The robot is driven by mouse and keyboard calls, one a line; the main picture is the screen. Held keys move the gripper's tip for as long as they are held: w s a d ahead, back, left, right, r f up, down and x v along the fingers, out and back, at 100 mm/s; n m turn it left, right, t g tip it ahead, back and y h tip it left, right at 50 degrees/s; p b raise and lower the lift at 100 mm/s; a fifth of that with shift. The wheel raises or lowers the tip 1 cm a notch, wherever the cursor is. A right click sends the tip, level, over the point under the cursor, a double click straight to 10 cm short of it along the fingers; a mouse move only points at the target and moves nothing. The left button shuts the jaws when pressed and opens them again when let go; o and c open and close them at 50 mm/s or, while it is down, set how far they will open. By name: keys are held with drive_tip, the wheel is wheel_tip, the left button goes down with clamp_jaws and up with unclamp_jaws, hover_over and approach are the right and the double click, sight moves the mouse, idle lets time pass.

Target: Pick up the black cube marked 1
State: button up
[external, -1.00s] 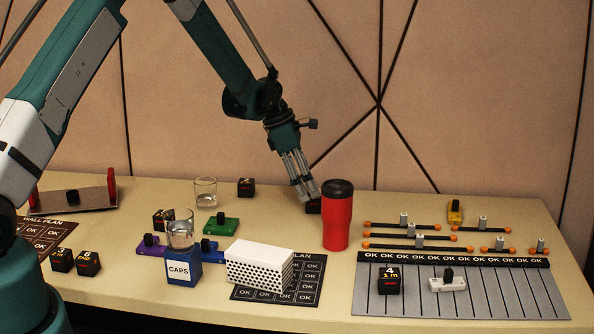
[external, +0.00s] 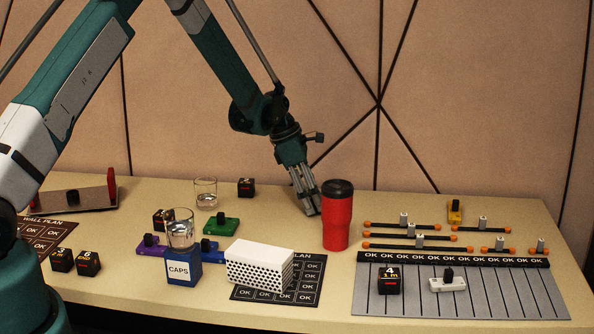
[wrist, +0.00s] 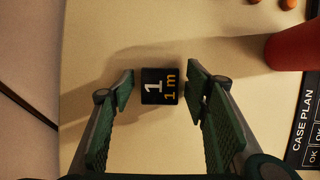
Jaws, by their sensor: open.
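The black cube marked 1 (wrist: 160,86), with "1 m" in yellow under the white number, lies on the tan table in the wrist view. It sits between the two green-padded fingers of my gripper (wrist: 160,90), with a gap on each side. My gripper is open and points down. In the external view my gripper (external: 309,212) is low over the table, just left of the red tumbler (external: 338,222). The cube cannot be made out there, around the fingers and tumbler.
The red tumbler (wrist: 296,48) stands right of the cube. A water glass (external: 206,194) and another black cube (external: 246,187) are left of my gripper. A white perforated block (external: 258,264) lies in front. The table behind the tumbler looks clear.

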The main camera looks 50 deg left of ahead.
drive_tip(key=c, duration=1)
drive_tip(key=shift+r, duration=0.15)
drive_tip(key=shift+r+p, duration=0.35)
drive_tip(key=shift+r, duration=4.55)
